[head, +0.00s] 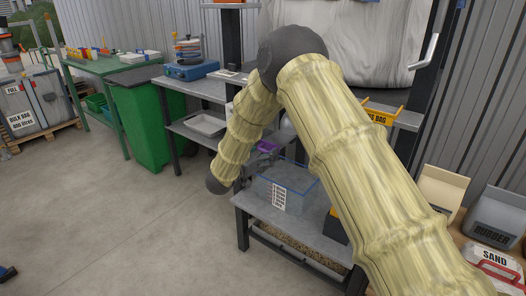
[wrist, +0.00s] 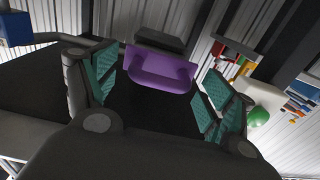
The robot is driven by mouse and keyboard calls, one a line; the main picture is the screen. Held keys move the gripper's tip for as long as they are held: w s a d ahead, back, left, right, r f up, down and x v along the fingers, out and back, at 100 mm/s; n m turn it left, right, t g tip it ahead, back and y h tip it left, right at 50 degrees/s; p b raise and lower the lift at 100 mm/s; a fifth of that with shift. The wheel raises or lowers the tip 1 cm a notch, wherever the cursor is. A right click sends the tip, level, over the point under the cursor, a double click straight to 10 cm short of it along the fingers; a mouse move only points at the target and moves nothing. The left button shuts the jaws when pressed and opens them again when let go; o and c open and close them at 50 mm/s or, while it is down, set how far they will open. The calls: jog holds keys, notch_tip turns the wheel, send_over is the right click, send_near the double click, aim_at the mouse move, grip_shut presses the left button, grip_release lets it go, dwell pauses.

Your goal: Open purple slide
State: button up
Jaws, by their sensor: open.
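The purple slide (wrist: 160,70) sits between the two teal-padded fingers of my gripper (wrist: 158,84) in the wrist view, a little beyond their tips. It has a raised rim and a darker lower front. In the head view the purple slide (head: 266,146) is a small patch, partly hidden by my arm. My gripper (head: 262,160) shows there just below and left of it, above the clear bin. The fingers are wide apart with nothing between them. I cannot tell whether a finger touches the slide.
A clear blue-rimmed bin (head: 287,186) stands on the lower bench directly below my gripper. A grey tray (head: 207,124) lies on the shelf to the left. A green bin (head: 146,118) stands further left. Open concrete floor (head: 120,220) is at the front left.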

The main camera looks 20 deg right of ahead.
jog(key=v, duration=1.1)
jog(key=shift+s+a, duration=0.3)
jog(key=shift+f, duration=0.1)
jog(key=s+d+f+n+g+y+p, duration=0.1)
jog(key=s+d+f+n+y+p, duration=0.3)
jog(key=s+f, duration=0.65)
jog(key=s+d+f+n+g+y+p, duration=0.15)
jog(key=s+f+n+y, duration=0.4)
jog(key=f, duration=0.85)
jog(key=s+d+f+g+y+p, duration=0.1)
jog(key=s+g, duration=0.3)
jog(key=s, duration=1.4)
jog(key=s+d+f+g+y+p, duration=0.2)
jog(key=s+f+g+y, duration=0.1)
jog(key=s, duration=1.6)
jog(key=shift+d+f+g+y, duration=0.35)
jog(key=shift+f+g+y, duration=0.1)
jog(key=shift+g, duration=0.3)
jog(key=shift+n, duration=0.25)
